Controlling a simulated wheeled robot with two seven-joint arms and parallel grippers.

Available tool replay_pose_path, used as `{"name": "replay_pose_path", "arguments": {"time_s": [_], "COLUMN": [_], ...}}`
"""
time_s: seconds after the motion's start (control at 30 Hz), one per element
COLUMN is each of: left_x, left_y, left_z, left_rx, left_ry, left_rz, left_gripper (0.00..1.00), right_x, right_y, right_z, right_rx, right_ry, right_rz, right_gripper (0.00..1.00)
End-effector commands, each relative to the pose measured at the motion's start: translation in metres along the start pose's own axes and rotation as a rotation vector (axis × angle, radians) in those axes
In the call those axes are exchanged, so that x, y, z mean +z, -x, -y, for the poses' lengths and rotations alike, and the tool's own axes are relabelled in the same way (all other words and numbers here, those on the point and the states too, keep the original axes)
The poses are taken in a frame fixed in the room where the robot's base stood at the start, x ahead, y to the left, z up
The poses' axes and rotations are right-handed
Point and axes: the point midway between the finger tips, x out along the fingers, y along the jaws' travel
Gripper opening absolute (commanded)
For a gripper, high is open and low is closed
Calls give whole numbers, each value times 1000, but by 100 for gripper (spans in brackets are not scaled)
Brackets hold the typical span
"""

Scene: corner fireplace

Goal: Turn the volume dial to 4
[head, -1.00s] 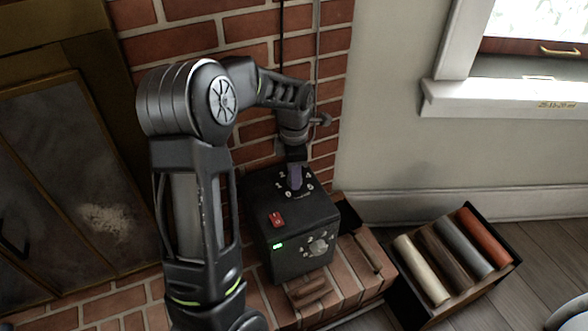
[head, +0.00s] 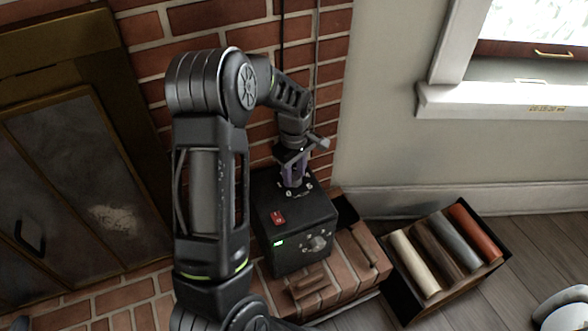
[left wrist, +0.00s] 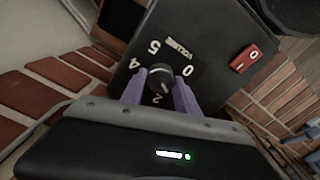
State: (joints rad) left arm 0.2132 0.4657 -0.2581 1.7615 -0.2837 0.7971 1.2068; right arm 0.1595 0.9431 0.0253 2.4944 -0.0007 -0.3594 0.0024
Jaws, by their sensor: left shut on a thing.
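The black speaker-like box (head: 297,245) stands on the brick ledge. Its top carries the volume dial, a round black knob (left wrist: 158,77), with white digits around it. My left gripper (head: 293,172) reaches down to the top of the box. Its purple fingers (left wrist: 158,92) sit on either side of the knob and are shut on it. I cannot tell clearly which digit the knob points to. My right gripper is not in view.
A dark crate of coloured rolls (head: 440,250) stands on the floor at right. The brick wall (head: 330,110) rises close behind the box.

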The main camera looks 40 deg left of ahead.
Motion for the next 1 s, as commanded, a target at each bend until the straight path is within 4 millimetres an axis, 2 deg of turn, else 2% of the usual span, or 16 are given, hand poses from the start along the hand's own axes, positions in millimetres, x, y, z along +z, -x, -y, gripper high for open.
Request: {"name": "replay_pose_path", "arguments": {"time_s": [1.0], "left_x": [0], "left_y": [1], "left_z": [-2], "left_rx": [0], "left_ry": [-963], "left_rz": [0], "left_gripper": [0], "right_x": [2], "right_y": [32], "right_z": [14], "right_rx": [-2], "right_ry": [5], "right_rz": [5], "right_gripper": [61]}}
